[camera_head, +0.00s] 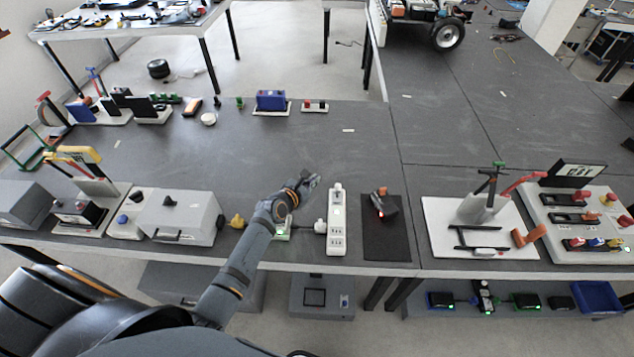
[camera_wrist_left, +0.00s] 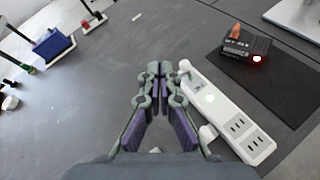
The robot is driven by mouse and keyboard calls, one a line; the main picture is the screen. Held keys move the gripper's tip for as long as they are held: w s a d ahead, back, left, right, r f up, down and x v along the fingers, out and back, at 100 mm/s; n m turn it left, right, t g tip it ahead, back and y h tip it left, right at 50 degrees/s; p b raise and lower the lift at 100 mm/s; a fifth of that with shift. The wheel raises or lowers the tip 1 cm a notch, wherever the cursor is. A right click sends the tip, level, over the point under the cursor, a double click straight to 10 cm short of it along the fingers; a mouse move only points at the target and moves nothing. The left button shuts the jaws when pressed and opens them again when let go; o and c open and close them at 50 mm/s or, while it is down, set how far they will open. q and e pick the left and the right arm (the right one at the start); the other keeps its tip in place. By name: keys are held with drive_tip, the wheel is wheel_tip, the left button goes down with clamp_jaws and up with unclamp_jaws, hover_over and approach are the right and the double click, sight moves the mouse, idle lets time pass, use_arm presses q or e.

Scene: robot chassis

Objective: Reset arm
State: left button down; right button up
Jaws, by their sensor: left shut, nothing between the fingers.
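My left arm comes in from the bottom left in the head view and reaches over the grey table (camera_head: 300,150). My left gripper (camera_head: 312,180) is above the tabletop, just left of the white power strip (camera_head: 337,232). In the left wrist view the gripper (camera_wrist_left: 154,70) has its fingers together, with nothing between them. The power strip (camera_wrist_left: 232,120) lies to the right of the fingers there, with a plug in its far end and lit spots on it. My right gripper does not show in either view.
A black mat (camera_head: 385,245) with a small dark device (camera_head: 382,206) lies right of the strip. A blue block (camera_head: 270,100) stands at the back. The table's middle is clear.

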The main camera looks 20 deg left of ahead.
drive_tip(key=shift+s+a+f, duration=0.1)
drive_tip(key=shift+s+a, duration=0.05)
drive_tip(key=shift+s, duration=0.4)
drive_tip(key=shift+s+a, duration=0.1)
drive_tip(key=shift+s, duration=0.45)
